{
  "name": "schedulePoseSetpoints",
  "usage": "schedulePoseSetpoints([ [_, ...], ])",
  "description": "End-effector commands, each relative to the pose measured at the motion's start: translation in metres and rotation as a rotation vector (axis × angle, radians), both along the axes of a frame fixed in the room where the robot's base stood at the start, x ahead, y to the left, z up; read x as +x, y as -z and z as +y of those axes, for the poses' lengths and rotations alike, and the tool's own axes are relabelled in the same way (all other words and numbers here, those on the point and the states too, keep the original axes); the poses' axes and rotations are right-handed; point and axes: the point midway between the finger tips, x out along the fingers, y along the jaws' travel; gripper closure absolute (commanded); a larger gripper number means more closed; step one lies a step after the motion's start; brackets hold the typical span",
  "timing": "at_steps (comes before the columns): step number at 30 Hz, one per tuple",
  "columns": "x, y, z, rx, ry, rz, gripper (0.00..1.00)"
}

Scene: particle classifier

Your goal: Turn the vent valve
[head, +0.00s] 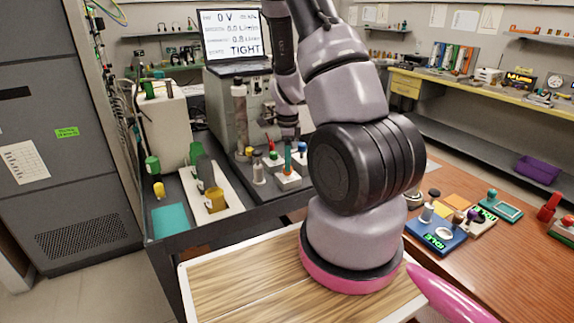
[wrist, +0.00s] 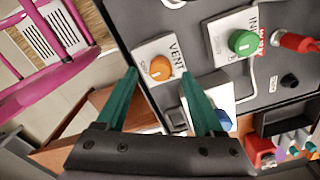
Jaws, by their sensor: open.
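In the wrist view the vent valve is an orange round knob (wrist: 160,67) with a pale pointer mark, on a white plate lettered VENT. My gripper (wrist: 160,75) has two green fingers, spread apart with nothing held between them. The knob shows in the gap between the fingertips, near their ends. I cannot tell how much depth separates them, and no contact is clear. In the head view my arm reaches over the dark bench, and I cannot single out the vent knob there.
A green knob (wrist: 243,42) on a white plate and a red handle (wrist: 298,42) are right of the vent knob. A blue part (wrist: 222,121) lies beside the right finger.

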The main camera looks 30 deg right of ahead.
Motion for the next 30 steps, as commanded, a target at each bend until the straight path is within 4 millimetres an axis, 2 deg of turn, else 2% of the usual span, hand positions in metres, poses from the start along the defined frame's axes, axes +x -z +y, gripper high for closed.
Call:
schedulePoseSetpoints([
  [6,0.0,0.019,0.0,0.0,0.0,0.0,0.31],
  [15,0.0,0.021,0.0,0.0,-0.001,-0.001,0.31],
  [17,0.0,0.021,0.0,0.0,-0.001,-0.001,0.53],
  [18,0.0,0.021,0.0,0.0,-0.001,-0.001,0.69],
  [20,0.0,0.021,0.0,0.0,-0.001,-0.001,0.92],
  [21,0.0,0.021,0.0,0.0,-0.001,-0.001,1.0],
  [30,0.0,0.021,0.0,0.001,-0.027,-0.001,1.0],
])
